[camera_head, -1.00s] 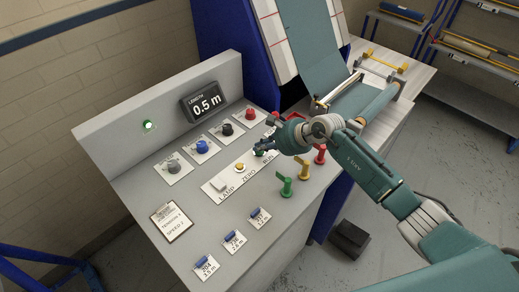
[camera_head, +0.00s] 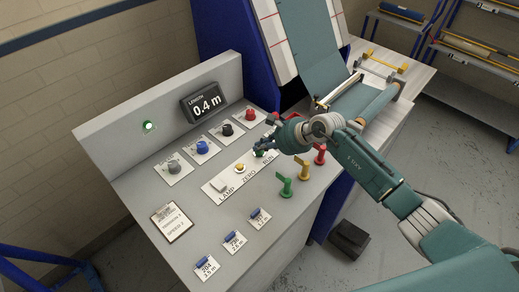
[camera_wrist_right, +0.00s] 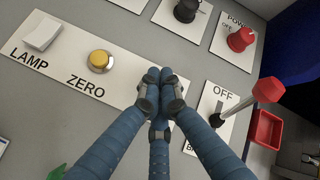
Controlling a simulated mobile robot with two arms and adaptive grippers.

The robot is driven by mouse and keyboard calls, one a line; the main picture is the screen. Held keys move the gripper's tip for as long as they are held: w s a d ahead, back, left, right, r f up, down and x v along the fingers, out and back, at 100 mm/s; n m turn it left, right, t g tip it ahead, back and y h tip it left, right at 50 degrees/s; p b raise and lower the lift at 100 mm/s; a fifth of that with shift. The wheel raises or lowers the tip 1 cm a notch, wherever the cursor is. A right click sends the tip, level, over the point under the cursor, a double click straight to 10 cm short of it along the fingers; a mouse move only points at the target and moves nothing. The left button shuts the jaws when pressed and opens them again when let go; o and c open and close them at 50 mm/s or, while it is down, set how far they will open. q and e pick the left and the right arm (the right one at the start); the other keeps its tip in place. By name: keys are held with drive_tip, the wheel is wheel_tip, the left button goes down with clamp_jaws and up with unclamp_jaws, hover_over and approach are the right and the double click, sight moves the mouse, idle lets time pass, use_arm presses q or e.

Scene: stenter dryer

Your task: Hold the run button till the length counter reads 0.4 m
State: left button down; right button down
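The length counter (camera_head: 206,105) on the sloped back of the console reads 0.4 m. My right gripper (camera_head: 268,147) is over the right end of the white LAMP, ZERO, RUN plate (camera_head: 212,188). In the wrist view its fingers (camera_wrist_right: 161,78) are drawn together with nothing between them. The green run button (camera_head: 260,154) is mostly hidden by the fingers in the head view, and hidden in the wrist view. I cannot tell whether the fingertips press it. My left gripper is not in view.
The yellow zero button (camera_wrist_right: 98,61) and white lamp switch (camera_wrist_right: 42,34) are left of the fingers. A red-tipped lever (camera_wrist_right: 267,90) stands close on the right. A green lamp (camera_head: 148,127) glows on the console.

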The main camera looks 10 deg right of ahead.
sight(261, 152)
drive_tip(key=shift+r, duration=0.7)
drive_tip(key=shift+r+p, duration=1.6)
drive_tip(key=shift+r, duration=0.9)
